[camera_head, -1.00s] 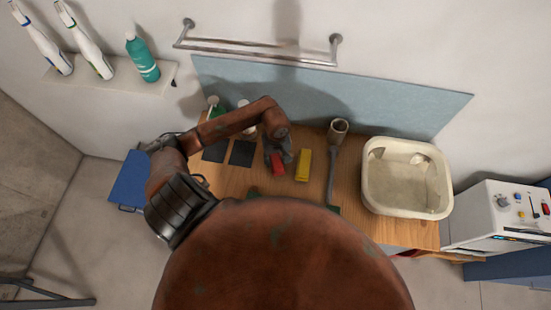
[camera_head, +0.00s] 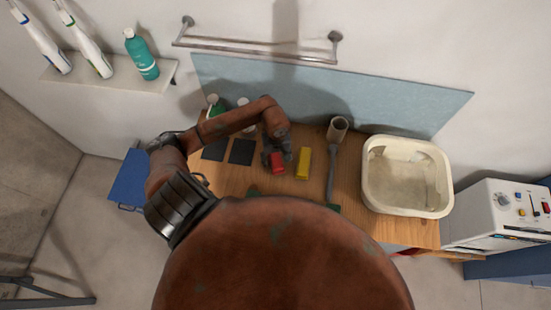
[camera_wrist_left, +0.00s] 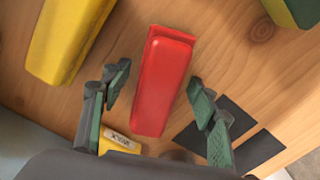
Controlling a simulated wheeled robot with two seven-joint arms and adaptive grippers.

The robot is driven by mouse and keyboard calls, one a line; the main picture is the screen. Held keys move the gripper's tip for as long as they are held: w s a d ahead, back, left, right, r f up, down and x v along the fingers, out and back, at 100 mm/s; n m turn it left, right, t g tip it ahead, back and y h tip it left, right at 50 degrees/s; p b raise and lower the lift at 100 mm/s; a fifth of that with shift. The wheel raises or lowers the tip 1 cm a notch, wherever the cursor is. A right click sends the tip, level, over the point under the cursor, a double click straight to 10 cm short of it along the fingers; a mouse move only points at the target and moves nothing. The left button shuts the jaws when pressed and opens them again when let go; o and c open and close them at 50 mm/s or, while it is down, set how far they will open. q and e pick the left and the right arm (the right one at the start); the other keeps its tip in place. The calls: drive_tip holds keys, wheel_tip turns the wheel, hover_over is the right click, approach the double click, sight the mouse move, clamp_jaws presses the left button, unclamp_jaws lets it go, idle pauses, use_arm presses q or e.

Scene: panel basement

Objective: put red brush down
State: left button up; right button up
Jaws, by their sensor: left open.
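The red brush (camera_head: 278,162) lies on the wooden worktop, just left of a yellow block. In the left wrist view the red brush (camera_wrist_left: 163,80) lies between the spread fingers of my left gripper (camera_wrist_left: 155,110), with a gap on both sides. In the head view my left gripper (camera_head: 276,157) is right over the brush and partly hides it. It is open and holds nothing. My right gripper is not in view.
A yellow block (camera_head: 303,163) is close on the right, with a grey-handled tool (camera_head: 331,175) beyond it. A cream basin (camera_head: 380,205) stands farther right. Dark squares (camera_head: 242,152) lie to the left, with bottles (camera_head: 215,108) behind. A blue-grey panel (camera_head: 320,100) rises at the back.

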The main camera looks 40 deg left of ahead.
sight(276, 158)
use_arm(q)
drive_tip(key=shift+r, duration=0.25)
wheel_tip(276, 158, up, 10)
drive_tip(key=shift+r+b, duration=0.25)
drive_tip(key=shift+b, duration=0.95)
drive_tip(key=shift+r, duration=0.65)
